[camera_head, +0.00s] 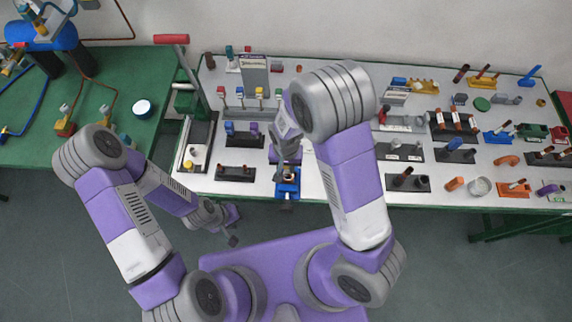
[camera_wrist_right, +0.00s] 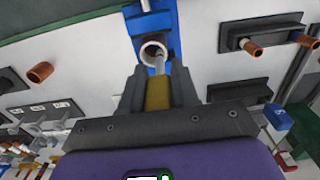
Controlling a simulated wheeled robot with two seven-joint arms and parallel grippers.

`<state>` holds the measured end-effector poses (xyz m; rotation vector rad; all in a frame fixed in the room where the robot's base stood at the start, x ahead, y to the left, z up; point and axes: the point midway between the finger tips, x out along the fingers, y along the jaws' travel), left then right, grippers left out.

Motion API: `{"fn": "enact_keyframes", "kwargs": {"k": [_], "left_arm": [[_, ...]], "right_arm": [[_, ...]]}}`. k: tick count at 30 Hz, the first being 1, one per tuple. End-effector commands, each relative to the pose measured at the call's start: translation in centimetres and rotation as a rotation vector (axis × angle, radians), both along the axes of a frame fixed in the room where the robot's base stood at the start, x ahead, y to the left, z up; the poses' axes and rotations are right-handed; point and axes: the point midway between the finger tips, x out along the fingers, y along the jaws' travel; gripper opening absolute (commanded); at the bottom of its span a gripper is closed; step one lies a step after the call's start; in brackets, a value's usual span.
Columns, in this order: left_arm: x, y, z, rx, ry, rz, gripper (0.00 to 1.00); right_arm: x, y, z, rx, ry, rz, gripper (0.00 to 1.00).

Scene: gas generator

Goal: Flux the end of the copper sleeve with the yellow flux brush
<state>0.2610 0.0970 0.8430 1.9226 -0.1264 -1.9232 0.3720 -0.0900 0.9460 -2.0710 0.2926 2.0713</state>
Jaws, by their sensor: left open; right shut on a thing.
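My right gripper (camera_wrist_right: 157,72) is shut on the yellow flux brush (camera_wrist_right: 158,94) in the right wrist view. The brush's pale metal tip reaches the open round end of the copper sleeve (camera_wrist_right: 146,49); I cannot tell whether it touches the rim or sits inside. The sleeve is held in a blue vise (camera_wrist_right: 150,22). In the head view my right gripper (camera_head: 288,155) is just above this blue vise (camera_head: 287,188) at the table's front edge; the brush is mostly hidden there. My left gripper (camera_head: 231,232) is open and empty, low in front of the table.
The white table (camera_head: 330,185) carries black holders with copper parts beside the vise, including one to its left (camera_head: 236,173) and one to its right (camera_head: 408,183). A red-handled tool (camera_head: 172,39) stands at the left end. A green bench (camera_head: 130,75) is further left.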

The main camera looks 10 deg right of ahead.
Motion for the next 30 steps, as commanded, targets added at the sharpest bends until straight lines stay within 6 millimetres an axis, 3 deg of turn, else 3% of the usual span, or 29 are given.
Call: {"fn": "enact_keyframes", "kwargs": {"k": [19,30], "left_arm": [[0.0,0.0,4.6,0.000,0.000,0.000,0.43],[0.0,0.0,4.8,0.000,0.000,0.000,0.43]], "right_arm": [[0.0,0.0,5.4,0.000,0.000,0.000,0.07],[0.0,0.0,5.7,0.000,0.000,0.000,0.07]]}}
